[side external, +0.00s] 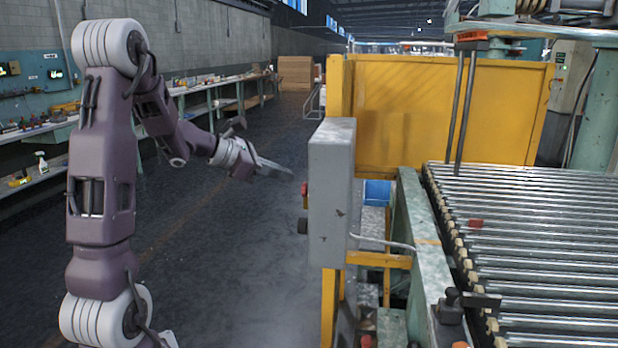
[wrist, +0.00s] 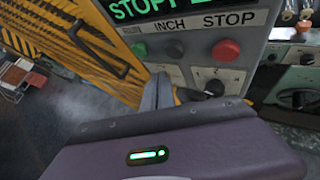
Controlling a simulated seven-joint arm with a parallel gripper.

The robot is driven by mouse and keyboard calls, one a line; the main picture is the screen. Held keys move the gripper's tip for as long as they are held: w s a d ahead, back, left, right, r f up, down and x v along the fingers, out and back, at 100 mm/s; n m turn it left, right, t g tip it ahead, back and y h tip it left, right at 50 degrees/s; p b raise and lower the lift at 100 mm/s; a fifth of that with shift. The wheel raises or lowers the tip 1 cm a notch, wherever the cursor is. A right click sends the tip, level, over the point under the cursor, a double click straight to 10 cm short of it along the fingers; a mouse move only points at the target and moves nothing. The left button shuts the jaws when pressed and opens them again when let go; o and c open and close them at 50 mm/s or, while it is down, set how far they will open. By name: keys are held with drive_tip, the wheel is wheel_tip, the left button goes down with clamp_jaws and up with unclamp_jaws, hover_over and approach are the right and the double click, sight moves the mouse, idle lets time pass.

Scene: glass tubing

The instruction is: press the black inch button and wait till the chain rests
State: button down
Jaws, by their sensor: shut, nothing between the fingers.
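The black inch button (wrist: 175,48) sits on the grey control panel in the wrist view, under the word INCH, between a green button (wrist: 138,48) and a red STOP button (wrist: 226,50). My gripper (side external: 290,171) is shut and empty. In the side view its tip is just left of the grey control box (side external: 332,190), with a gap between them. In the wrist view my fingers (wrist: 157,85) show below the black button, apart from it. The green display (wrist: 135,10) is cut off and reads "STOPPE". I cannot make out the chain or whether it moves.
A black knob (wrist: 214,88) sticks out below the red button. A yellow guard (side external: 440,110) stands behind the box. A roller conveyor (side external: 530,250) lies to the right. The floor (side external: 230,270) left of the box is open.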

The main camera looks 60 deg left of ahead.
drive_tip(key=shift+w+d, duration=0.7)
drive_tip(key=shift+d, duration=0.05)
idle(1.5)
drive_tip(key=shift+w+d, duration=0.3)
